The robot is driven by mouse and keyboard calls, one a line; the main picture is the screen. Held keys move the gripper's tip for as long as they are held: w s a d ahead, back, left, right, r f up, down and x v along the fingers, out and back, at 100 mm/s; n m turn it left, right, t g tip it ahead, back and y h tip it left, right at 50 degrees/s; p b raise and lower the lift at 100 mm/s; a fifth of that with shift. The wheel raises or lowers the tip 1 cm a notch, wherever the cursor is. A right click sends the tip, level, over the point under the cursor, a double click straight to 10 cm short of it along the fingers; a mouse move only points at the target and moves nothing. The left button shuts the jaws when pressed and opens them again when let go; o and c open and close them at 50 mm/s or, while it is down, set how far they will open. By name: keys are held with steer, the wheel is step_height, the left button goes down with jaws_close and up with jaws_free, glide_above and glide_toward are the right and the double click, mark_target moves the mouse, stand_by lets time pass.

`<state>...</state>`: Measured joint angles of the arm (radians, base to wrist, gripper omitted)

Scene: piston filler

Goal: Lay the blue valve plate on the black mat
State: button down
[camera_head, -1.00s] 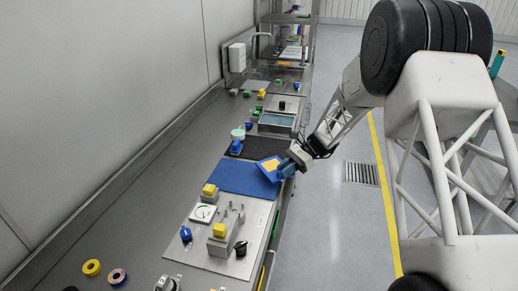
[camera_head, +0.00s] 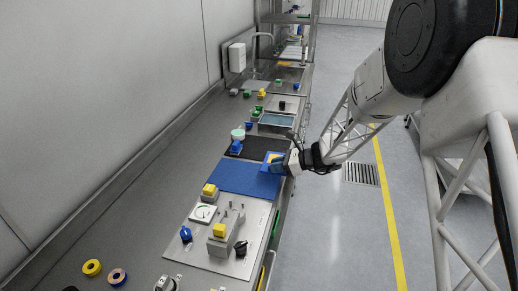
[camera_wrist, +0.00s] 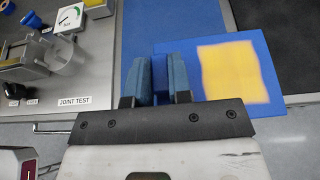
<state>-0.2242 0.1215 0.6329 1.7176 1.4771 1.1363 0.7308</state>
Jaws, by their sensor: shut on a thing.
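The blue valve plate (camera_wrist: 274,85), with a yellow square on its face, is in the jaws of my gripper (camera_wrist: 162,75). My gripper is shut on the plate's left edge in the wrist view. In the head view the plate (camera_head: 268,167) shows at the counter's front edge, partly hidden by my gripper (camera_head: 281,162). The black mat (camera_head: 254,146) lies on the counter behind a blue mat. The plate overlaps the mats' right ends in the picture; I cannot tell its height above them. The black mat also shows at the wrist view's top right (camera_wrist: 270,18).
The blue mat (camera_head: 235,178) lies in front of the black mat. A small blue part (camera_head: 236,147) stands by the black mat's left end. The test panel (camera_head: 205,252) with a gauge and yellow-topped blocks is nearer. A blue-grey tray (camera_head: 277,120) lies beyond.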

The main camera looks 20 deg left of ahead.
mark_target(268, 152)
steer(key=shift+w, duration=0.1)
stand_by(0.4)
steer(key=w+a, duration=0.2)
steer(key=w, duration=0.3)
steer(key=w+a+f, duration=0.1)
steer(key=w+a, duration=0.1)
steer(key=w, duration=0.2)
steer(key=w+a, duration=0.2)
steer(key=w, duration=0.3)
steer(key=shift+w+a+f, duration=0.15)
steer(key=shift+w+a, duration=0.1)
steer(key=shift+w, duration=0.05)
steer(key=shift+f, duration=1.75)
steer(key=shift+f, duration=0.15)
steer(key=c, duration=1.1)
jaws_free()
steer(key=shift+o, duration=0.2)
steer(key=v, duration=1.2)
steer(key=shift+s+d, duration=0.1)
steer(key=shift+s, duration=0.05)
